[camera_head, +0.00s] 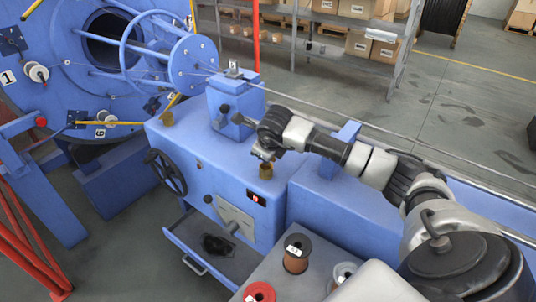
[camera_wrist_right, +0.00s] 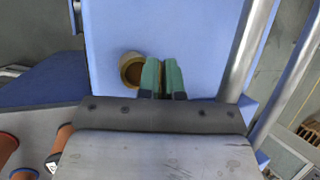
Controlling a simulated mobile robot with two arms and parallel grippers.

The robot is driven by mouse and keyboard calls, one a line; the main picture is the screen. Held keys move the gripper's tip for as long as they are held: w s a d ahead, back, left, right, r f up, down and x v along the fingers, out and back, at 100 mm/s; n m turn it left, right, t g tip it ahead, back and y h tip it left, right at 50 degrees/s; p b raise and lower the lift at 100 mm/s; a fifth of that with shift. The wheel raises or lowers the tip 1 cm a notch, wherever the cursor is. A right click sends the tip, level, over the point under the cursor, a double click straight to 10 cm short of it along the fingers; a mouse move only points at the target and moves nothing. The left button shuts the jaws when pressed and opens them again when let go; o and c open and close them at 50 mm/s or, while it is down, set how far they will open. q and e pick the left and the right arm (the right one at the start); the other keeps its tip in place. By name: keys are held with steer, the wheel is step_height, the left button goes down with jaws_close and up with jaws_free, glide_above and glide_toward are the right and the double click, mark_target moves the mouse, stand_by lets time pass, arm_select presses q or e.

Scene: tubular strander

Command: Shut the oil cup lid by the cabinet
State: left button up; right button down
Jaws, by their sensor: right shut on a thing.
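A brass oil cup (camera_head: 266,171) sits on top of the blue housing, just below my right gripper (camera_head: 262,153) in the head view. In the right wrist view the cup (camera_wrist_right: 131,70) shows a dark round opening, just left of the green fingers of my right gripper (camera_wrist_right: 162,76). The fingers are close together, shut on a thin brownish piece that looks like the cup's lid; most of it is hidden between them. A second brass cup (camera_head: 167,119) stands further left on the housing. My left gripper is not in view.
A handwheel (camera_head: 166,173) and an open drawer (camera_head: 212,250) are on the housing's front. Spools (camera_head: 297,253) stand on a grey surface at the lower middle. A blue block (camera_head: 235,105) rises behind the cup. Metal rods run along the right in the wrist view.

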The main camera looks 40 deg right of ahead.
steer(key=shift+a+f+h+b, duration=0.1)
steer(key=shift+a+h+b, duration=0.05)
steer(key=shift+h+b, duration=0.45)
steer(key=c, duration=1.3)
jaws_free()
steer(key=shift+s, duration=0.1)
steer(key=v, duration=1.1)
steer(key=shift+s+a+f, duration=0.1)
steer(key=shift+f, duration=0.1)
